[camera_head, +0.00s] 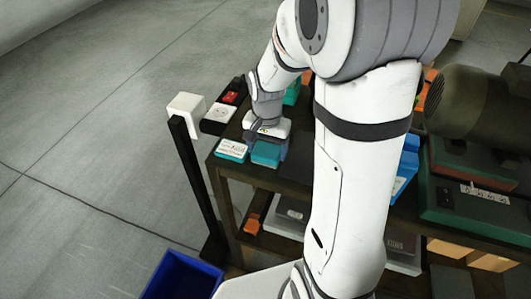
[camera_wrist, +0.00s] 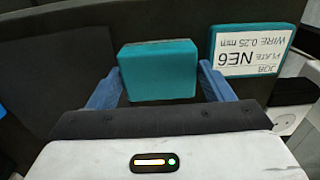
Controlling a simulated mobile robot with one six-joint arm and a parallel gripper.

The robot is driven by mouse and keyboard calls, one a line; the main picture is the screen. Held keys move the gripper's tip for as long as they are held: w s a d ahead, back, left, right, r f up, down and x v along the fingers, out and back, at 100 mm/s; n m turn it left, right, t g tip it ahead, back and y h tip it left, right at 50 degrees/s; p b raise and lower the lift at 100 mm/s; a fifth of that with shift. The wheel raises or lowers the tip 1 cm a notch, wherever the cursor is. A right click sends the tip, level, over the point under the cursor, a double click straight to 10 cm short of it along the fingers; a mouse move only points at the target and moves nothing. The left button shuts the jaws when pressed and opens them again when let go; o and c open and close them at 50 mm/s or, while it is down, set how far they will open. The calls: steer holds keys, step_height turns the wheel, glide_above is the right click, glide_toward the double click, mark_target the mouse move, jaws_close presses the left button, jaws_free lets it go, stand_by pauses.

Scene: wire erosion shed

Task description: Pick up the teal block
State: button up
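The teal block (camera_wrist: 158,70) is plain and box-shaped and sits at the upper middle of the wrist view. The two blue fingers of my gripper (camera_wrist: 160,84) are wide apart, one on each side of it, with slim gaps at its sides. In the head view my gripper (camera_head: 266,140) points down over the teal block (camera_head: 265,154) at the left front corner of the dark table (camera_head: 290,182). The gripper partly hides the block's top there.
A teal plate with a white label (camera_wrist: 252,50) reading "NE6" lies just right of the block in the wrist view. A black case (camera_head: 232,92) and white socket box (camera_head: 219,116) stand behind. A white-topped post (camera_head: 187,104) and blue bin (camera_head: 182,277) are at left.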

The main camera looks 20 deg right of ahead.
mark_target(267, 149)
steer(key=c, duration=0.6)
steer(key=shift+r, duration=0.1)
step_height(267, 149, up, 10)
steer(key=shift+f+b, duration=0.1)
steer(key=shift+b, duration=0.35)
